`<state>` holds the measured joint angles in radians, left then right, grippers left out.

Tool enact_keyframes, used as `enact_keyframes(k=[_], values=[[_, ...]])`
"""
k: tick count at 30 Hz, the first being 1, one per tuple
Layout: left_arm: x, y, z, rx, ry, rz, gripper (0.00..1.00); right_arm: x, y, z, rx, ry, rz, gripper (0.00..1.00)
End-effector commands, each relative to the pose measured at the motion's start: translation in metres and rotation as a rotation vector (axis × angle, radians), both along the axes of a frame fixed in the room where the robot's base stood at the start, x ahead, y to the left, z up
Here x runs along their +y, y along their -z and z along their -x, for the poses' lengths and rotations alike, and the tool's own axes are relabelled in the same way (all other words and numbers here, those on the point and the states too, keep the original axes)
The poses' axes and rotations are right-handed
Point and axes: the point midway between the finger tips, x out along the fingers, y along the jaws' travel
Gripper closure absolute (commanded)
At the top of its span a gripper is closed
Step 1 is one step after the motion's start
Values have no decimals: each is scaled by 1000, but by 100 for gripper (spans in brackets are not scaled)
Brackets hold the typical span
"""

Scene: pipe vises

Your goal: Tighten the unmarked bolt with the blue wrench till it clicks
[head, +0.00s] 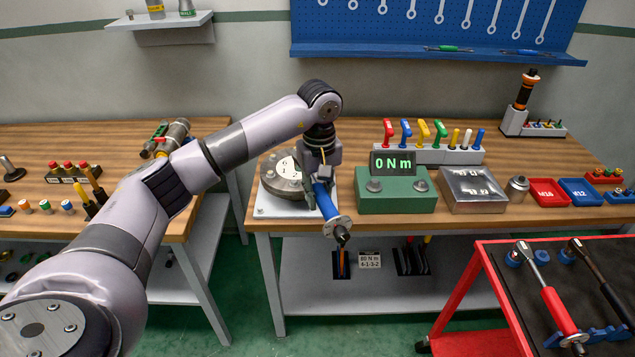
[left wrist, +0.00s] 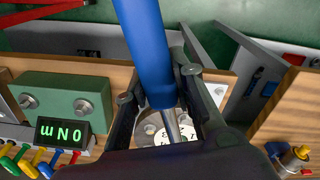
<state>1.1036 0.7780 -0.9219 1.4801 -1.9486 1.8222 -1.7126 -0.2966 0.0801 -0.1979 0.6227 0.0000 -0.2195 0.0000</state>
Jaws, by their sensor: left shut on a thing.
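My left gripper (head: 320,176) is shut on the blue wrench (head: 326,205) above the front edge of the middle bench. The wrench's blue handle slants down and toward the camera, with a dark round end beyond the edge. In the left wrist view the blue handle (left wrist: 146,55) runs between the fingers (left wrist: 158,110). The round grey flange (head: 280,176) with a white numbered face lies on a pale plate just left of the gripper. The flange (left wrist: 147,142) is partly hidden by my gripper in the left wrist view. I cannot make out the unmarked bolt.
A green tester (head: 396,203) has a display (head: 393,163) reading 0 N m. A metal box (head: 470,187) stands right of it. A red trolley (head: 480,290) at right carries a red-handled wrench (head: 558,311) and a black one (head: 600,280).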

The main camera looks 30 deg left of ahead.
Motion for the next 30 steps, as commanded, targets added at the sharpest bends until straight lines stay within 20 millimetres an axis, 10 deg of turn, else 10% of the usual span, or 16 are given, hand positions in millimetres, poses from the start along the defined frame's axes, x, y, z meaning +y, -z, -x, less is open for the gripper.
enact_keyframes(k=[30], values=[[13, 27, -9, 8, -81, 5, 100, 0, 22, 5, 8, -3, 0, 60]])
